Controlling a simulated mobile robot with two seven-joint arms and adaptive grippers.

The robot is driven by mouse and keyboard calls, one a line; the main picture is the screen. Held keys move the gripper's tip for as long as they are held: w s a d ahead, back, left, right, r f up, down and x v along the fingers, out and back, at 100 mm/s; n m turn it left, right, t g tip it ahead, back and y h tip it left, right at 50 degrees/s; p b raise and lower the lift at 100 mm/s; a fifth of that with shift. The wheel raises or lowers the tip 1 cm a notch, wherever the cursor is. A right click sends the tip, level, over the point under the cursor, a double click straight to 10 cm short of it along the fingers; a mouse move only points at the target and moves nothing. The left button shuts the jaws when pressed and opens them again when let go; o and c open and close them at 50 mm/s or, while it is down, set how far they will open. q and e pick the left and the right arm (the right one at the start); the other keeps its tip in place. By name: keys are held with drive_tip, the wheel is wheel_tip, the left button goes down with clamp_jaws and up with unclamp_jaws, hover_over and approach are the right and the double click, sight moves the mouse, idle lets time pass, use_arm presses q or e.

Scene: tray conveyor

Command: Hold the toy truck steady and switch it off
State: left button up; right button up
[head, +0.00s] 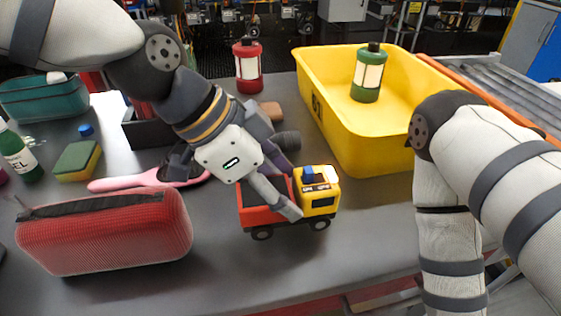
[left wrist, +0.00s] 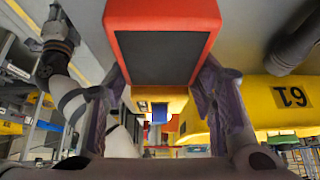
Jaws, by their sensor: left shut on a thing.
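The toy truck (head: 266,217) stands on the grey table, with a red bed, a yellow cab and dark wheels. A small blue part, seemingly the switch (head: 313,173), sits on top of the cab. My left gripper (head: 289,193) is shut on the truck, reaching over it from the left, with one finger along its near side. In the left wrist view the truck's red bed (left wrist: 165,14) lies between the two fingers, and the yellow cab and a blue part (left wrist: 160,113) show beyond. My right arm comes down at the right; its gripper is out of the head view.
The table right of the truck is clear.

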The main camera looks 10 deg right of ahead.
use_arm(q)
drive_tip(key=shift+f, duration=0.75)
drive_tip(key=shift+f, duration=0.25)
drive_tip(key=shift+f, duration=0.15)
drive_tip(key=o, duration=1.2)
drive_tip(key=shift+o, duration=0.2)
drive_tip(key=c, duration=1.2)
drive_tip(key=shift+c, duration=0.2)
